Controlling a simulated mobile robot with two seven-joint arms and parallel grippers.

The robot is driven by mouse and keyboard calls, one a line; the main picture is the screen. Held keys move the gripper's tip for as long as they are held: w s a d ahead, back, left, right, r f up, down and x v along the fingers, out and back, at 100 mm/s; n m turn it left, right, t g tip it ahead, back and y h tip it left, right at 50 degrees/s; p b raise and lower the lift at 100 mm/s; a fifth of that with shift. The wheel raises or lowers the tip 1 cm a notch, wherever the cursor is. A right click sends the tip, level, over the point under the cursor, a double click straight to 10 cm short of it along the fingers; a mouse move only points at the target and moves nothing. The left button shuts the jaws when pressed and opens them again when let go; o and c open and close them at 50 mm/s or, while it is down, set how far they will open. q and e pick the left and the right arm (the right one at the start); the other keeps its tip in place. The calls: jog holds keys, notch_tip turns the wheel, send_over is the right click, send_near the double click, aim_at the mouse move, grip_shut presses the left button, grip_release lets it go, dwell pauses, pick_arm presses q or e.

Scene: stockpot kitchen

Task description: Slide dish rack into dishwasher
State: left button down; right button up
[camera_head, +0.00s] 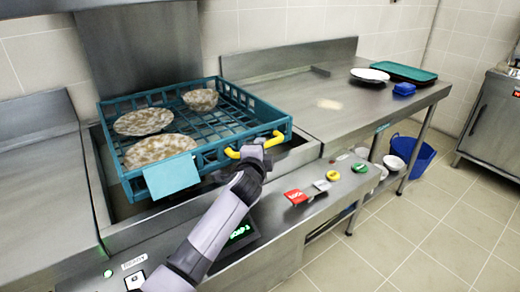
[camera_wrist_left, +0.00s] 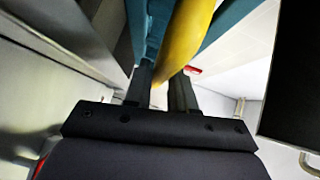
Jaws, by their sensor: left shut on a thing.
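A teal dish rack (camera_head: 210,160) sits over the sunken steel bay between the two counters. It holds two stained plates (camera_head: 144,122) (camera_head: 160,150) and a stained bowl (camera_head: 200,99). A light-blue panel (camera_head: 172,177) hangs on its front side. A yellow handle (camera_head: 233,154) is on its front wall near the right corner. My left gripper (camera_head: 256,149) is shut on this handle, and the yellow handle (camera_wrist_left: 186,38) shows between the fingers in the left wrist view (camera_wrist_left: 162,85). A tall steel panel (camera_head: 140,45) stands behind the rack. My right gripper is out of view.
The right counter (camera_head: 320,97) is mostly clear, with a white plate (camera_head: 370,75), green tray (camera_head: 404,71) and blue block (camera_head: 404,89) at its far end. A blue tub (camera_head: 418,160) stands on the floor.

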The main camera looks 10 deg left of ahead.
pick_arm(q)
jog(key=c, duration=1)
grip_release()
jog(key=shift+c, duration=0.2)
jog(key=s+r+p, duration=0.1)
jog(key=s, duration=0.6)
jog(key=shift+d, duration=0.25)
